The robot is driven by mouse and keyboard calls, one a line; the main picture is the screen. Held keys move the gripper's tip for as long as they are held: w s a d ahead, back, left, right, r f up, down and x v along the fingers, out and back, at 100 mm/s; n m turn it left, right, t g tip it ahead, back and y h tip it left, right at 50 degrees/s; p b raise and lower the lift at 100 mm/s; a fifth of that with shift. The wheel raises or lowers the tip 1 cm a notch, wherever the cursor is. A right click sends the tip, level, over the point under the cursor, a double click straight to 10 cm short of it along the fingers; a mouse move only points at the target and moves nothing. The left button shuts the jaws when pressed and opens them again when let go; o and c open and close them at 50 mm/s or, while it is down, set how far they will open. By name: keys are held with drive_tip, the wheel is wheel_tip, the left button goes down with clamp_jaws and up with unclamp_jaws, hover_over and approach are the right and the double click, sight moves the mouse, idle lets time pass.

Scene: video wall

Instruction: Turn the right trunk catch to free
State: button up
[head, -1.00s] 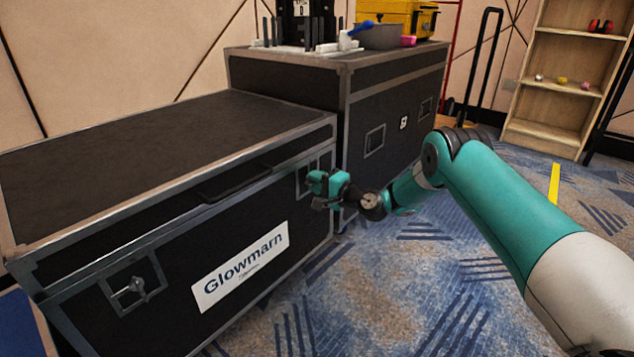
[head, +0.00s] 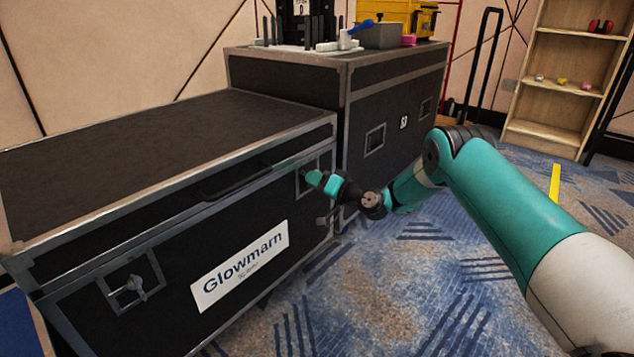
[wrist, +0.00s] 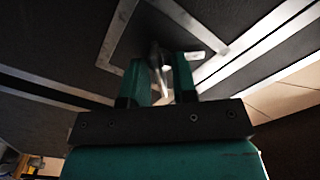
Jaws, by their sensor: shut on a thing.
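The black trunk (head: 120,235) with metal edges and a "Glowmarn" label stands at the left, its lid closed. Its right catch sits in a square metal frame (head: 300,182), mostly hidden behind my gripper in the head view. In the wrist view the silver catch (wrist: 157,62) shows between the two green fingers. My gripper (head: 312,180) is at the right end of the trunk's front, and in the wrist view its fingers (wrist: 160,85) are shut on the catch. The left catch (head: 136,288) sits in its own frame, clear of my gripper.
A handle (head: 236,182) lies on the trunk front between the catches. A taller black case (head: 385,85) stands behind at the right, carrying a grey bin (head: 380,37) and a yellow box (head: 422,18). Patterned carpet (head: 370,290) in front is free. A wooden shelf (head: 560,85) stands far right.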

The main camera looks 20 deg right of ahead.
drive_tip(key=n+b, duration=0.1)
drive_tip(key=n, duration=0.3)
drive_tip(key=shift+f+n, duration=0.1)
drive_tip(key=shift+n, duration=0.2)
drive_tip(key=n+b, duration=0.1)
drive_tip(key=n, duration=0.3)
drive_tip(key=shift+d+n+b, duration=0.1)
drive_tip(key=shift+n+b, duration=0.2)
drive_tip(key=o, duration=0.6)
drive_tip(key=b+v, duration=0.9)
drive_tip(key=v, duration=0.8)
drive_tip(key=shift+s, duration=0.15)
